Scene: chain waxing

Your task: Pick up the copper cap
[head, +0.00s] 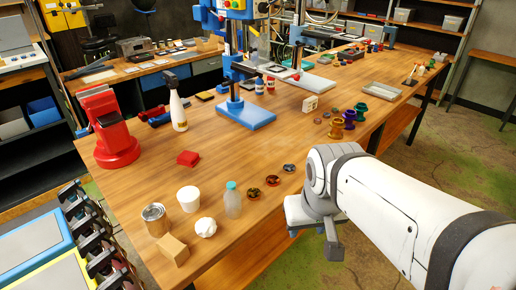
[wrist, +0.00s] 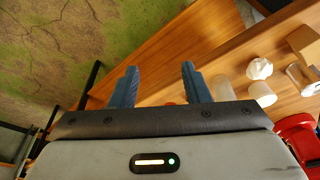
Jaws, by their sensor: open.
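Three small round caps lie in a row near the table's front edge in the head view. The nearest, a reddish-brown one (head: 253,193), looks most like the copper cap. A second brownish cap (head: 272,181) and a darker grey one (head: 289,168) lie behind it; their metals are hard to tell apart at this size. My gripper (wrist: 159,68) is open and empty, its two blue fingers apart in the wrist view. In the head view it hangs beyond the table's front edge, to the right of the caps. No cap shows clearly in the wrist view.
A clear bottle (head: 232,200) with a teal top stands just left of the caps. Colored spools (head: 349,119) stand right. Table behind the caps is clear.

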